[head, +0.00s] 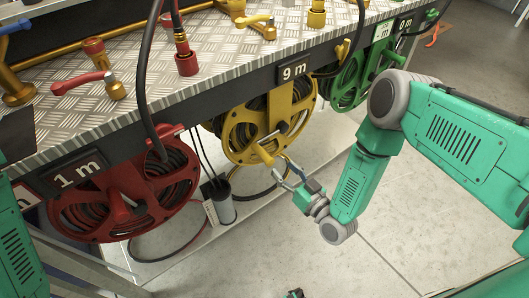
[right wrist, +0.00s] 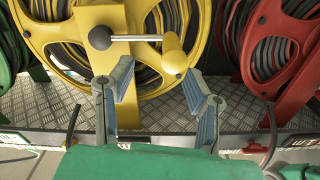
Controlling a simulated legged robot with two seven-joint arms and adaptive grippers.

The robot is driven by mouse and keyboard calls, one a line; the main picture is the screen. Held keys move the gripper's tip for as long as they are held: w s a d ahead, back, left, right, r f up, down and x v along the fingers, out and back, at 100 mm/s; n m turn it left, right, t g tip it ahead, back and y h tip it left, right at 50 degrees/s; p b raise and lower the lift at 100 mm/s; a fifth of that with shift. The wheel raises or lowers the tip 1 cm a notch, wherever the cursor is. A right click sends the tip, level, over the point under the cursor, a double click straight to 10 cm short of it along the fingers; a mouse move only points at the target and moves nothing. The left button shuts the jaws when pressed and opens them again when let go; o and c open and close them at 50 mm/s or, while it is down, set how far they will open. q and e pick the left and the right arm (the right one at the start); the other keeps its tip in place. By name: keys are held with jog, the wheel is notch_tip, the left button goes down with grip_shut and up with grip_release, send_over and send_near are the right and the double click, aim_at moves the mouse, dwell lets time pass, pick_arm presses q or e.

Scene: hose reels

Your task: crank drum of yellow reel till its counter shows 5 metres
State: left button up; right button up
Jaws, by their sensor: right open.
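The yellow reel (head: 262,125) hangs under the bench edge with black hose wound on its drum; it fills the middle of the right wrist view (right wrist: 90,15). Its counter (head: 294,71) reads 9 m. Its crank has a yellow grip (head: 265,155), which also shows in the right wrist view (right wrist: 173,58) on a metal arm. My right gripper (head: 282,168) is open and empty, close to the grip. In the right wrist view its fingertips (right wrist: 158,73) point at the grip, which sits just beyond them; I cannot tell whether they touch.
A red reel (head: 185,205) with a 1 m counter (head: 76,174) hangs to the left, and a green reel (head: 350,83) to the right. A grey cup-like container (head: 221,205) stands below. Hose fittings lie on the metal bench top (head: 145,70). The floor in front is clear.

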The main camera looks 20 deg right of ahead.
aim_at(259, 154)
jog(key=w+a, duration=0.2)
jog(key=w+a+b, duration=0.1)
jog(key=w, duration=0.2)
jog(key=w+a, duration=0.2)
jog(key=shift+w+a+r, duration=0.2)
jog(key=shift+a+r, duration=0.05)
jog(key=shift+a, duration=0.1)
jog(key=shift+w+d+b, duration=0.2)
jog(key=shift+w+b, duration=0.15)
jog(key=shift+w+d+f, duration=0.15)
jog(key=shift+w+d, duration=0.05)
jog(key=shift+d, duration=0.55)
jog(key=shift+a, duration=0.6)
grip_shut()
jog(key=shift+a+r, duration=0.2)
pick_arm(q)
jog(key=shift+a+f, duration=0.45)
jog(key=shift+f, duration=0.2)
jog(key=shift+a+f, duration=0.4)
jog(key=shift+f, duration=0.2)
